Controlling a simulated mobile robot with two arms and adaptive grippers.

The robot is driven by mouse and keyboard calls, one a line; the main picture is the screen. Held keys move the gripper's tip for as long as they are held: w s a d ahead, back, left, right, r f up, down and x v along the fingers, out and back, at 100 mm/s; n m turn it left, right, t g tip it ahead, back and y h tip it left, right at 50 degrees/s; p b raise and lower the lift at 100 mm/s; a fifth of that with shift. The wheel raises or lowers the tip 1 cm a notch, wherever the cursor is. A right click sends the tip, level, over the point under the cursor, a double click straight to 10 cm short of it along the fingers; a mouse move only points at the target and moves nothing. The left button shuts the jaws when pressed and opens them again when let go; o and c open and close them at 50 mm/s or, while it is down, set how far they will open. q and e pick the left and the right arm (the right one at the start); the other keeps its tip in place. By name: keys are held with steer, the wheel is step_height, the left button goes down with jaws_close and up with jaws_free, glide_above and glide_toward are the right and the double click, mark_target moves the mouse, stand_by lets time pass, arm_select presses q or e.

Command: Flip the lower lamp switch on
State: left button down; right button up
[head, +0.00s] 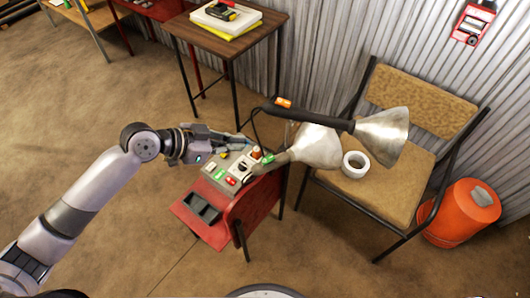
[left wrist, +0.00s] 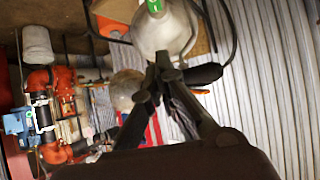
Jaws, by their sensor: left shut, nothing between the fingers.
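Two lamps with pale metal cone shades show in the head view. The upper lamp (head: 385,133) has a black handle with an orange switch (head: 283,102). The lower lamp (head: 316,147) has a green switch (head: 268,158) on its neck, just above a control box (head: 225,172). My left gripper (head: 243,141) is shut and empty, beside the box and left of the lower lamp's neck. In the left wrist view its fingertips (left wrist: 163,72) lie in front of a pale shade (left wrist: 160,32), with a green part (left wrist: 155,7) at the top edge. Contact is unclear. My right gripper is out of view.
The box stands on a small red table (head: 262,203). A chair (head: 375,195) holding a white tape roll (head: 355,164) is at right, beside an orange container (head: 460,213). A wooden table (head: 190,35) stands behind, near the corrugated wall. The floor at left is clear.

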arm_select(q)
glide_above(267, 161)
steer(key=f, duration=0.3)
steer(key=f+p, duration=0.1)
steer(key=f, duration=0.1)
steer(key=shift+s+a+f, duration=0.1)
steer(key=shift+s+a, duration=0.05)
steer(key=shift+a, duration=0.25)
steer(key=f, duration=0.3)
steer(key=shift+d+f, duration=0.2)
steer(key=shift+d, duration=0.1)
steer(key=shift+w+f, duration=0.2)
steer(key=shift+f, duration=0.2)
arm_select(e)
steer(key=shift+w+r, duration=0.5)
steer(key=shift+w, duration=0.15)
